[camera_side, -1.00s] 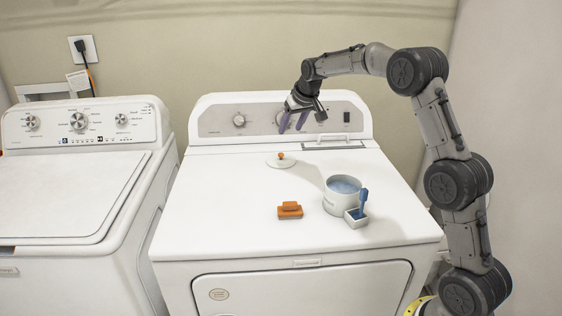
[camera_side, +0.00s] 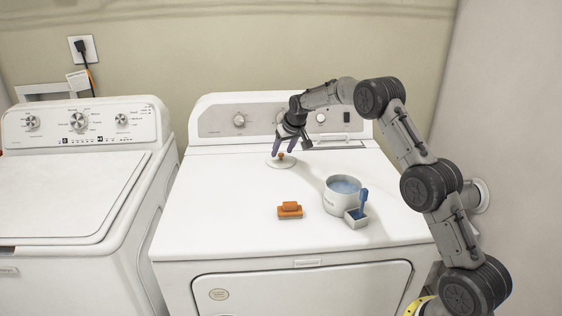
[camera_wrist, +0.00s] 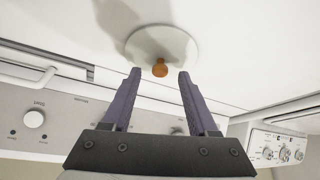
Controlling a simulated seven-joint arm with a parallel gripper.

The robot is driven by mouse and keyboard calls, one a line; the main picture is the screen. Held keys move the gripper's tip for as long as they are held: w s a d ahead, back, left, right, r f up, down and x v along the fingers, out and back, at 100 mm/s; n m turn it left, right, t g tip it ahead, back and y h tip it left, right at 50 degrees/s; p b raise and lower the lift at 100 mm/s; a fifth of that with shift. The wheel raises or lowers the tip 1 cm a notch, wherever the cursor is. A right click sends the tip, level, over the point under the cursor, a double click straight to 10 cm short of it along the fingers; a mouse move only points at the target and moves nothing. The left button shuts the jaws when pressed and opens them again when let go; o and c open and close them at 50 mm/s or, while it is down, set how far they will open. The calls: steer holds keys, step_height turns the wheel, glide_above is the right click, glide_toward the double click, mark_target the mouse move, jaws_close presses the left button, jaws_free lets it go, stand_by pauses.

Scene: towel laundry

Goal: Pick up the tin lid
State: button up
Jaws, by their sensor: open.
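The tin lid (camera_side: 281,162) is a flat white disc with an orange-brown knob. It lies on top of the dryer (camera_side: 235,200), toward its back. My gripper (camera_side: 283,149) is open just above the lid, its purple fingers pointing down on either side of the knob in the side view. In the wrist view the lid (camera_wrist: 162,45) and its knob (camera_wrist: 160,68) are ahead of the open, empty fingers (camera_wrist: 160,76). The knob appears between the fingertips; I cannot tell the exact height gap. The white tin (camera_side: 342,196) stands open with bluish contents, to the front right of the lid.
A small white box with a blue scoop (camera_side: 357,214) stands against the tin's front right. An orange brush-like block (camera_side: 290,210) lies left of the tin. The dryer's control panel (camera_side: 215,122) rises behind the lid. The dryer top left of the lid is clear.

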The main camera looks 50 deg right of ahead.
steer(key=shift+w+d+f, duration=0.15)
steer(key=shift+w+f, duration=0.2)
steer(key=shift+f, duration=0.25)
jaws_close()
steer(key=shift+r, duration=0.15)
